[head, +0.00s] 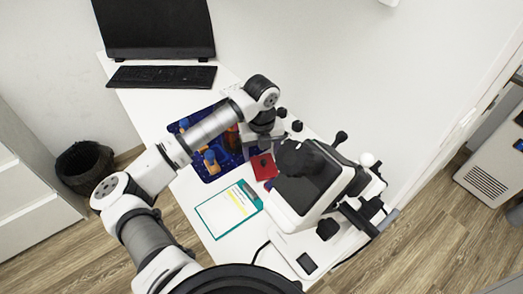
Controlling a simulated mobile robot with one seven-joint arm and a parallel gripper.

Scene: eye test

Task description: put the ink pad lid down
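A small red flat piece (264,171), possibly the ink pad or its lid, shows on the white table between the clipboard and the large white device. A dark part covers some of it. I cannot tell which of the two it is. My gripper (256,152) points down at the end of my arm, just above and behind the red piece in the picture. Its fingers are small and partly hidden, so I cannot tell whether they are open or shut, or whether they touch the red piece.
A dark blue mat (227,171) with orange and blue items lies left of my gripper. A teal-edged clipboard (212,217) lies in front. A bulky white device (293,216) with black knobs stands close on the right. A monitor (155,25) and keyboard (160,77) occupy the table's far end.

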